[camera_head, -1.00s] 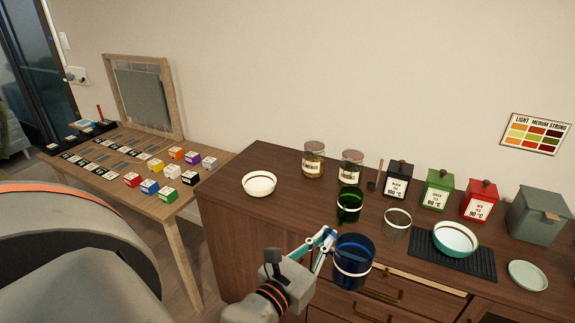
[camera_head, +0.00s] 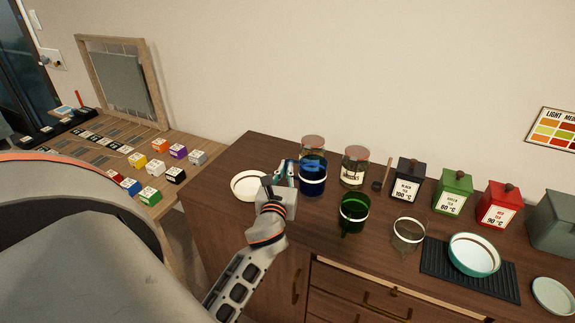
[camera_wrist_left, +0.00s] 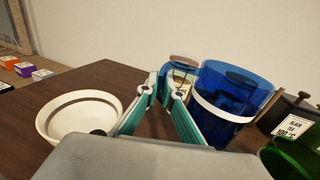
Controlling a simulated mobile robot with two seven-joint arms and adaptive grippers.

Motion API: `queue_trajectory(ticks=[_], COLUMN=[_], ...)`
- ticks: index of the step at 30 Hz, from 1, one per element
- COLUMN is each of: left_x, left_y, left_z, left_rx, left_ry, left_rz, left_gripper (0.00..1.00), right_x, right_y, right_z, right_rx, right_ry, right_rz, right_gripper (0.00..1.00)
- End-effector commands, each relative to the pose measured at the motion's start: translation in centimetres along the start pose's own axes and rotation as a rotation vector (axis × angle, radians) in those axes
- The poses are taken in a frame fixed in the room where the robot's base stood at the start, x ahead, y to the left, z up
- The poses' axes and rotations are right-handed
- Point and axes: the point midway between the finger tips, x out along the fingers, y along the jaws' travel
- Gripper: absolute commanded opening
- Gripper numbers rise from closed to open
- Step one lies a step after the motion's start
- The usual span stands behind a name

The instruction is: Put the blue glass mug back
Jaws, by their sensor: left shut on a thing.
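The blue glass mug (camera_head: 312,182) has a white band and is upright over the back left of the dark wooden cabinet top (camera_head: 270,215). It hides part of a lidded jar behind it. My left gripper (camera_head: 287,172) comes to the mug's left side. In the left wrist view, the teal fingers (camera_wrist_left: 170,100) are shut on the handle of the mug (camera_wrist_left: 225,118). I cannot tell whether the mug's base touches the cabinet top. My right gripper is not in view.
A white bowl (camera_head: 246,186) stands left, close to the gripper. A green glass (camera_head: 354,212) and a clear glass (camera_head: 408,235) stand to the right. Behind are jars (camera_head: 354,166) and a black canister (camera_head: 407,181). A teal bowl (camera_head: 473,256) sits on a black mat (camera_head: 435,262).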

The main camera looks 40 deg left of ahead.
Motion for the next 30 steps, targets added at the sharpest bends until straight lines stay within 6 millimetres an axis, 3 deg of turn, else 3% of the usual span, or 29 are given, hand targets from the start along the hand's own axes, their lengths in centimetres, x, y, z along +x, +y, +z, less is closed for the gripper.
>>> queue_trajectory(ticks=[9, 15, 30], left_x=[0.0, 0.0, 0.0], left_y=[-0.1, -0.1, -0.1], left_z=[-3.4, -5.3, -6.2], left_rx=[-0.004, -0.002, -0.001], left_ry=[-0.001, -0.001, -0.001], left_rz=[-0.003, -0.002, -0.003], left_gripper=[0.00, 0.00, 0.00], right_x=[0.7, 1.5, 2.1], right_y=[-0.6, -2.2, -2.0], right_z=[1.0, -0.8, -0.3], right_rx=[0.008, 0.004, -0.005], right_ry=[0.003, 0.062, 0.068], right_rz=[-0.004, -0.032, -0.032], right_gripper=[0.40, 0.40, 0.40])
